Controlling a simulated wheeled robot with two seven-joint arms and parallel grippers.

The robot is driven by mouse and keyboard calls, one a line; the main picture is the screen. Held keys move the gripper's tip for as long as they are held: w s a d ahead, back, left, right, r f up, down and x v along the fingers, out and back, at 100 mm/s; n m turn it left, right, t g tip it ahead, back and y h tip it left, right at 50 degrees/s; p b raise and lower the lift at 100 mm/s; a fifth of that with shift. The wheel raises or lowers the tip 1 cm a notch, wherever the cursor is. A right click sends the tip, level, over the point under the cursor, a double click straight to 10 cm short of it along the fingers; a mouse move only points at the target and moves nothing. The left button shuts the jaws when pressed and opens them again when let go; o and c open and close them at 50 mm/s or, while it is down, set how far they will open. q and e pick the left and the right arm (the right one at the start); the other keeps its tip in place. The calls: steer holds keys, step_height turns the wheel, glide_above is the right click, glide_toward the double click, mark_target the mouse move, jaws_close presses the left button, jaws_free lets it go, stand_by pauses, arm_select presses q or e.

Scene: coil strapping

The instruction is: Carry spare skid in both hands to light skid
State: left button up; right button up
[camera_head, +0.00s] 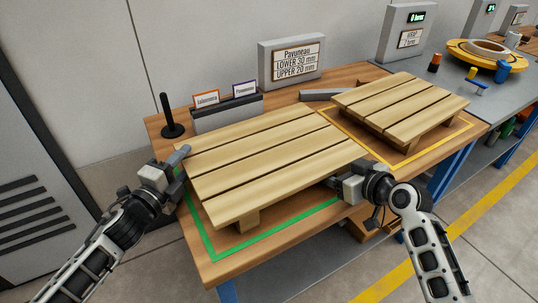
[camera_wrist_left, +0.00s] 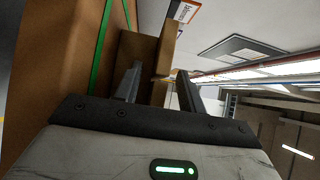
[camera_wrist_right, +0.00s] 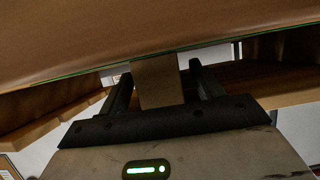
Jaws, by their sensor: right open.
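A large slatted wooden skid (camera_head: 265,160) lies over the green outline on the table. A second slatted skid (camera_head: 400,105) stands over the yellow outline to its right. No marking tells me which is the spare or the light one. My left gripper (camera_head: 180,160) is at the large skid's left end. In the left wrist view its fingers (camera_wrist_left: 160,82) are apart, with a wooden piece (camera_wrist_left: 142,48) between them and a gap beside the right finger. My right gripper (camera_head: 338,184) is open at the front right edge; a wooden block (camera_wrist_right: 157,82) shows between its fingers (camera_wrist_right: 162,78).
Behind the skids stand a sign (camera_head: 292,62), a label rack (camera_head: 228,113), a black post (camera_head: 170,118) and a grey bar (camera_head: 330,94). A grey bench (camera_head: 465,88) with a yellow turntable (camera_head: 487,57) is at the right. A grey cabinet (camera_head: 40,180) is at the left.

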arm_select(q)
steer(key=shift+w+d, duration=0.25)
steer(key=shift+w, duration=0.3)
arm_select(e)
steer(key=shift+w+a+f, duration=0.25)
steer(key=shift+w+a, duration=0.05)
steer(key=shift+w, duration=0.2)
arm_select(q)
steer(key=c, duration=0.7)
arm_select(e)
steer(key=c, duration=0.7)
arm_select(q)
jaws_close()
arm_select(e)
jaws_close()
arm_select(q)
steer(key=shift+r, duration=0.3)
arm_select(e)
steer(key=shift+r, duration=0.35)
